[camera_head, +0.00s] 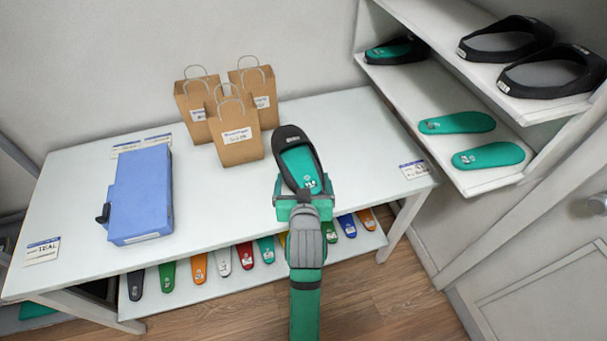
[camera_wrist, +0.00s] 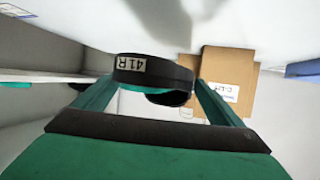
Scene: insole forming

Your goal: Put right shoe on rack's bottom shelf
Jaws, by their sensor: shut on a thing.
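My gripper (camera_head: 302,198) is shut on a black shoe (camera_head: 284,136) with a green insole and holds it by its heel end over the right part of the white table. In the wrist view, the shoe (camera_wrist: 170,76) sits between the fingers of my gripper (camera_wrist: 157,90), and its heel label reads 41R. The white rack stands at the right. Its bottom shelf (camera_head: 425,95) holds another black shoe (camera_head: 397,50) with a green insole at the far left end, and two loose green insoles (camera_head: 457,123) (camera_head: 488,156) nearer the front.
The rack's upper shelf (camera_head: 430,18) holds two black shoes without insoles (camera_head: 507,38) (camera_head: 553,71). Several paper bags (camera_head: 236,135) and a blue box (camera_head: 141,195) stand on the table (camera_head: 210,200). Several coloured insoles lie on the shelf below. The bottom shelf's middle is bare.

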